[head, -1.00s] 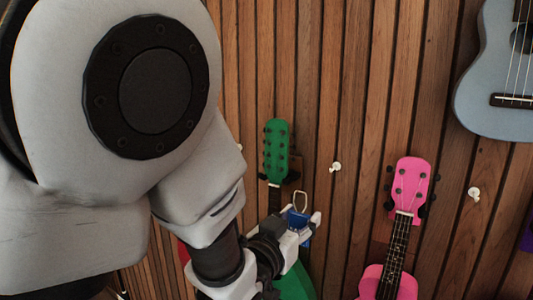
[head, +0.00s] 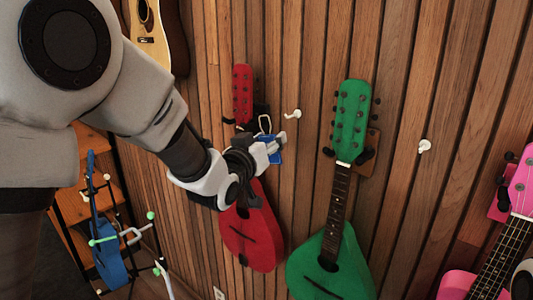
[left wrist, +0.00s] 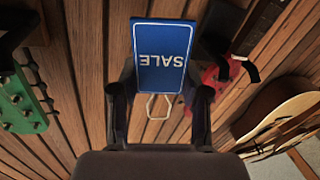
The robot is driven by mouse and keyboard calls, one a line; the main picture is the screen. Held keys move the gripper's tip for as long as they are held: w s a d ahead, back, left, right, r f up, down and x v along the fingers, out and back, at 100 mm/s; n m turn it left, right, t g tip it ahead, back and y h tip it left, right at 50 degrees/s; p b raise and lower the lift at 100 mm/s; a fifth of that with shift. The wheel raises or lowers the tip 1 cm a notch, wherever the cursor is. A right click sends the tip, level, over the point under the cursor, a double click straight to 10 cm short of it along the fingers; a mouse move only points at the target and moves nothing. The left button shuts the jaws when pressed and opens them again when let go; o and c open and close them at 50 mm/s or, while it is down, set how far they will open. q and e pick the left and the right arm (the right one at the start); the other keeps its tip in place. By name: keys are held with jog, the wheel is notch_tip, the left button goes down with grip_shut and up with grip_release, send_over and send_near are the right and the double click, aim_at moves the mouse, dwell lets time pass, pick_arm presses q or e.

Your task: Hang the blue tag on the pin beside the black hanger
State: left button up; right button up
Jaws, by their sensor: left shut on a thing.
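The blue tag (head: 275,149), marked SALE, is in my left gripper (head: 271,148), which is shut on it. Its wire loop (head: 265,124) stands up above the gripper. In the left wrist view, the tag (left wrist: 160,57) reads upside down, with the loop (left wrist: 158,107) nearer the camera. The black hanger (head: 262,111) holds a red instrument and is partly hidden by its headstock. A white pin (head: 293,114) sticks out of the wall just right of that hanger. The loop is slightly left of and below the pin in the head view, apart from it.
The red instrument (head: 252,236) hangs below and behind my gripper. A green instrument (head: 330,258) hangs to its right, with another white pin (head: 424,146) beyond. A pink ukulele (head: 480,272) is far right. An acoustic guitar (head: 154,50) hangs at upper left.

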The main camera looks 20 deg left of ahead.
aim_at(298, 132)
pick_arm(q)
jog(key=shift+w, duration=0.2)
jog(key=shift+w+d+f+p, duration=0.1)
jog(key=shift+w+d+p, duration=0.35)
jog(key=shift+w, duration=0.7)
jog(key=shift+w+d+f+p, duration=0.15)
jog(key=shift+w+d+p, duration=0.3)
jog(key=shift+w, duration=0.75)
jog(key=shift+w+d+f+p, duration=0.1)
jog(key=shift+w+d+p, duration=0.35)
jog(key=shift+w, duration=0.7)
jog(key=shift+w+d+f+b, duration=0.2)
jog(key=shift+w+f+b, duration=0.05)
jog(key=shift+f+b, duration=0.15)
jog(key=shift+w+d+f+b, duration=0.15)
jog(key=shift+w+b, duration=0.15)
jog(key=shift+w, duration=0.1)
jog(key=o, duration=0.9)
jog(key=shift+c, duration=0.2)
